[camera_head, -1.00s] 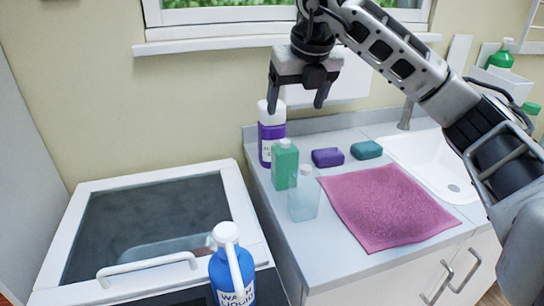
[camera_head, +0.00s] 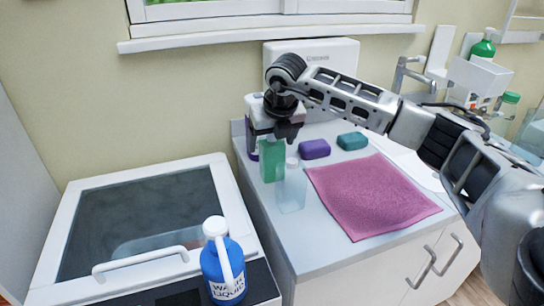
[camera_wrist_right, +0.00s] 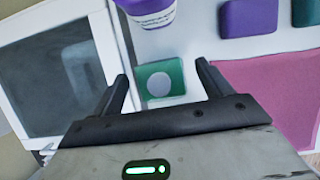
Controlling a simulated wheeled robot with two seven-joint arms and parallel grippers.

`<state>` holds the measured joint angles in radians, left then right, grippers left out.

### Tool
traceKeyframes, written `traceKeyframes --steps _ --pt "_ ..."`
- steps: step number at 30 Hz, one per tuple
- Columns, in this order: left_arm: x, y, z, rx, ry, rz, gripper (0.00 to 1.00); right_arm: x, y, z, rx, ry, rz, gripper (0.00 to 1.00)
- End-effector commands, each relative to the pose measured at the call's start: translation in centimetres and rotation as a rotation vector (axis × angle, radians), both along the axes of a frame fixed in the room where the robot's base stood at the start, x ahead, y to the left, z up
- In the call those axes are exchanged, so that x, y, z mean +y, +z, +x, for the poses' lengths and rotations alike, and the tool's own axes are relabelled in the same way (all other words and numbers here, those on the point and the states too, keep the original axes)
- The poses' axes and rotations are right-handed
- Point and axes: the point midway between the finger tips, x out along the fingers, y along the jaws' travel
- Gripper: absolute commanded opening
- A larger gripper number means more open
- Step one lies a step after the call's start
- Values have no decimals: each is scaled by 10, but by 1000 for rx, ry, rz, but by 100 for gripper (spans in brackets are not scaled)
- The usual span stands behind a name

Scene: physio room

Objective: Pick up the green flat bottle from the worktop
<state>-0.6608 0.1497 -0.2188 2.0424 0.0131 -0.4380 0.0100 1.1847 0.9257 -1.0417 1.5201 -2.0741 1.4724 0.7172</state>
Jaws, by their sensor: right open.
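The green flat bottle (camera_head: 272,162) stands upright on the worktop (camera_head: 318,246), left of the pink cloth. Its top is partly covered by my right gripper (camera_head: 271,143) in the head view. In the right wrist view the bottle (camera_wrist_right: 174,72) is seen from above with a pale round cap. My right gripper (camera_wrist_right: 162,73) is open and empty, one finger on each side of the bottle, with gaps showing on both sides. Whether the fingertips are level with the bottle's top I cannot tell. My left gripper is not in view.
A clear bottle (camera_head: 291,190) stands close in front of the green one. A purple bottle (camera_wrist_right: 150,10) stands close behind. Purple (camera_head: 314,149) and teal (camera_head: 352,141) blocks and a pink cloth (camera_head: 370,195) lie to the right. A blue jug (camera_head: 222,265) stands at front left.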

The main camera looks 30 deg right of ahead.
Motion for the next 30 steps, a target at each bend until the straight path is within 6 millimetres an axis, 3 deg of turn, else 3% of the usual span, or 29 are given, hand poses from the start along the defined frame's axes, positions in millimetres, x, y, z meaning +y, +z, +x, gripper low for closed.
traceKeyframes --steps 8,16,25,30 --pt "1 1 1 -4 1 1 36 -1 -4 1 0 0 0 78" --pt "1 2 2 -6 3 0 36 -1 -4 1 0 0 0 8" --pt "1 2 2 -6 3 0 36 0 0 2 -4 -1 0 8" --pt "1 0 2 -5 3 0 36 0 15 2 -6 0 1 8"
